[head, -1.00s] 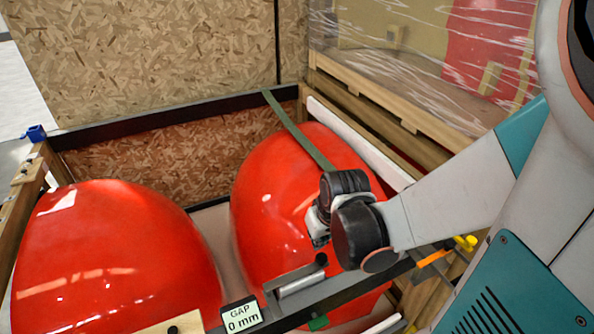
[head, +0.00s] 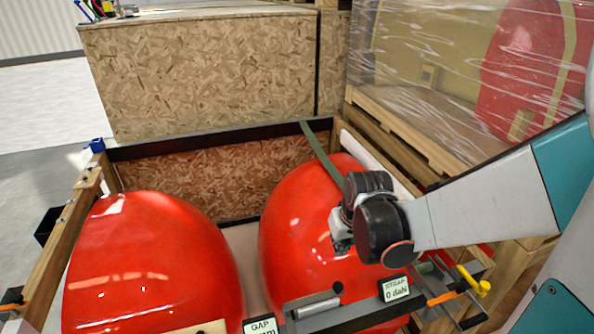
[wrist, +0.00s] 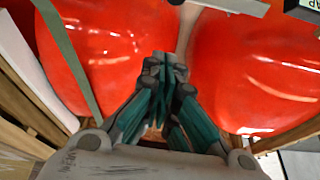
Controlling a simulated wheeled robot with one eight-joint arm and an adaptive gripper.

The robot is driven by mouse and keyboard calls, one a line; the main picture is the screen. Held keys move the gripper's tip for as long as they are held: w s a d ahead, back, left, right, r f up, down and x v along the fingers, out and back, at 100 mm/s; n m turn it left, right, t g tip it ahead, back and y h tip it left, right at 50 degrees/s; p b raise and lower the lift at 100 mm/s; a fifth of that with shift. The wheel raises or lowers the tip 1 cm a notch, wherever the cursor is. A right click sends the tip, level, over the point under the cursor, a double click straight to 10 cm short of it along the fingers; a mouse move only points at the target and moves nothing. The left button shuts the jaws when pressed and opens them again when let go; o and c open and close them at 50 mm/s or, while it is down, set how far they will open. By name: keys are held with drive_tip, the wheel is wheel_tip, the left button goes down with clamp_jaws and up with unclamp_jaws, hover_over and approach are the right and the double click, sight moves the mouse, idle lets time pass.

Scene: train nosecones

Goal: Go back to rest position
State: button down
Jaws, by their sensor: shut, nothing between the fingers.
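Two large glossy red nosecones lie side by side in a wooden crate. The left nosecone (head: 150,262) and the right nosecone (head: 295,225) show in the head view. My arm reaches in from the right, and its wrist is over the right nosecone, hiding part of it. My gripper (wrist: 167,62) shows in the wrist view with its fingers together and nothing between them, above the red surfaces. I cannot tell how far above. In the head view the fingers are hidden. A green strap (head: 322,155) runs over the right nosecone.
A dark bar with a "GAP" sign (head: 261,327) and a "STRAP 0 daN" sign (head: 395,289) crosses the crate's near side. A yellow-handled clamp (head: 482,287) is at right. A chipboard box (head: 200,75) stands behind.

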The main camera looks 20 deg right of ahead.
drive_tip(key=s+a+f+n+t+b, duration=0.1)
drive_tip(key=s+a+f+n+b, duration=0.25)
drive_tip(key=a+b, duration=0.3)
drive_tip(key=s+a+r+m+t+b, duration=0.2)
drive_tip(key=s+a+r, duration=0.1)
drive_tip(key=s+r, duration=0.3)
drive_tip(key=shift+s+a+r, duration=0.25)
drive_tip(key=shift+a+r, duration=0.1)
drive_tip(key=shift+r, duration=0.4)
idle(1.3)
